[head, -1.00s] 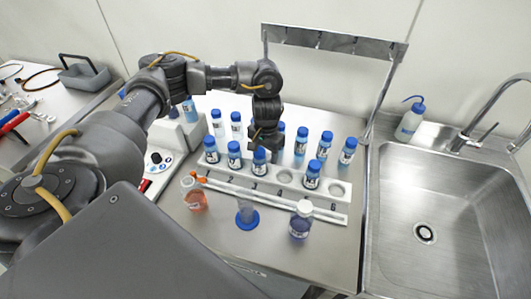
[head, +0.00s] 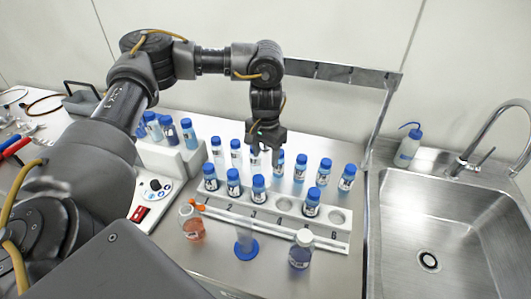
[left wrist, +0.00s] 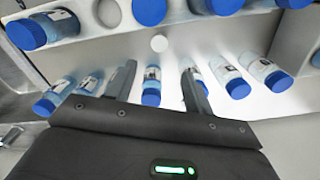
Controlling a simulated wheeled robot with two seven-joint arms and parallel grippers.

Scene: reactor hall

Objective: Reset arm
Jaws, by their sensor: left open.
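My left gripper (head: 266,150) hangs pointing down above the rack of blue-capped vials in the head view. In the left wrist view its two fingers (left wrist: 158,80) are apart, with a blue-capped vial (left wrist: 151,88) showing in the gap between them, lower down. The fingers look clear of the vials. A white numbered rack (head: 270,218) holds several blue-capped vials in its front row, with empty holes at the right. More vials (head: 300,168) stand in a row behind it. My right gripper is not in view.
A flask of orange liquid (head: 192,222), a cylinder with a blue base (head: 246,247) and a white-capped bottle (head: 301,250) stand in front of the rack. A metal sink (head: 440,220) and wash bottle (head: 408,147) are at right. A metal frame (head: 340,72) rises behind.

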